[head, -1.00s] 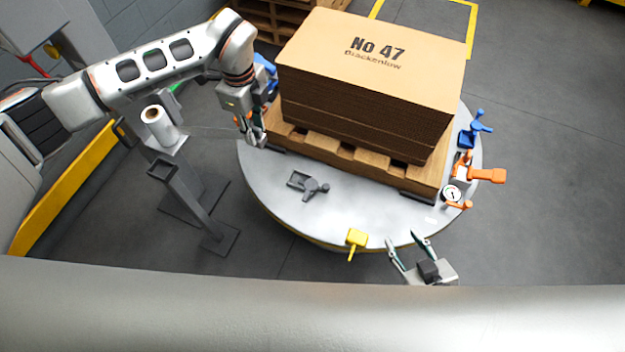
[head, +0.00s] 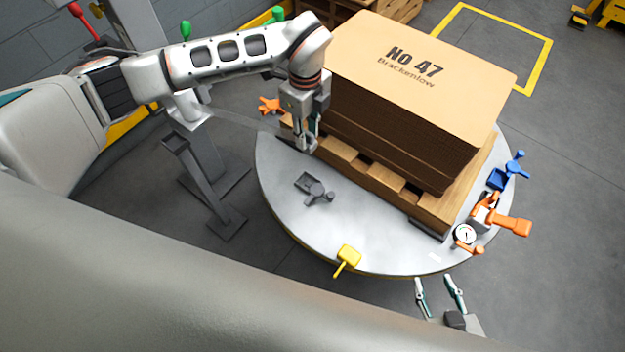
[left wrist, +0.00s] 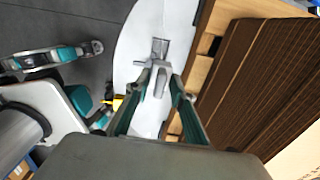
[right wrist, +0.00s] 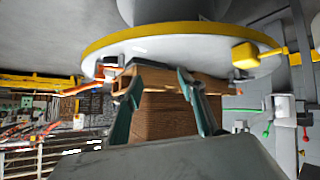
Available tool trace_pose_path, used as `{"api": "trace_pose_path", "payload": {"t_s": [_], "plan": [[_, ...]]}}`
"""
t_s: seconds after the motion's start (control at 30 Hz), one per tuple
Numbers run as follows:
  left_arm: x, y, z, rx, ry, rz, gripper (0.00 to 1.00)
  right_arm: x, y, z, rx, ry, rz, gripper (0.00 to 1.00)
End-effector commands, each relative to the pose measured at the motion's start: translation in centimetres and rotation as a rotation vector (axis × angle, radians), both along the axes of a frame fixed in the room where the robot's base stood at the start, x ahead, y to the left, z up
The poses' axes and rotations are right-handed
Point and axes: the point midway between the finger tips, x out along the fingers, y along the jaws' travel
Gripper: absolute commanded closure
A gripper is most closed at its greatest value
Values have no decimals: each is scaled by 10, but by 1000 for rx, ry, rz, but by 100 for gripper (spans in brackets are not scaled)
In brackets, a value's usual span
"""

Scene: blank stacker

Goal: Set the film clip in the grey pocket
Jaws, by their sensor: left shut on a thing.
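My left gripper (head: 303,146) hangs over the round table by the pallet's near-left corner, up-picture from the grey pocket. In the left wrist view my left gripper (left wrist: 160,78) is shut on a pale grey piece (left wrist: 160,86), apparently the film clip. A translucent film strip (head: 240,121) runs from the film stand to this gripper. The grey pocket (head: 306,181), a small open tray with a grey knobbed lever (head: 318,192), lies on the table. It also shows in the left wrist view (left wrist: 159,47), beyond the fingertips. My right gripper (head: 437,284) is open and empty, off the table's near edge.
A tall cardboard stack marked No 47 (head: 420,80) stands on a wooden pallet (head: 385,180) on the table (head: 285,220). A yellow clamp (head: 347,256), blue clamp (head: 510,170), orange clamp (head: 508,222) and dial gauge (head: 464,234) sit along the rim. The film stand (head: 200,180) is left.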

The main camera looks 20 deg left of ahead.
Motion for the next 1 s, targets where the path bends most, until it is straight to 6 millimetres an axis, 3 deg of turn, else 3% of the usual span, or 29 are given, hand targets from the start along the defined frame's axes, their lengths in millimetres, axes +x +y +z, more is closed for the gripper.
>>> {"api": "trace_pose_path", "payload": {"t_s": [0.03, 0.13, 0.4, 0.53, 0.83, 1.0], "plan": [[-3, 0, -17, 1, 10, 0, 100, -3, 1, -6, 1, 8, 1, 60], [-4, 0, -43, 0, 14, 1, 100, -5, 2, -11, 4, 13, 2, 60], [-4, 0, -109, 0, 15, 1, 100, 7, 10, -5, 22, -16, 9, 60], [-3, 0, -128, -1, 10, 0, 100, 9, 14, -2, 27, -23, 16, 60], [-2, 0, -146, -1, 7, 0, 100, 9, 15, -1, 25, -26, 27, 60], [-5, -1, -178, 0, 14, 0, 100, 4, 15, -13, 26, -6, 27, 60]]}}
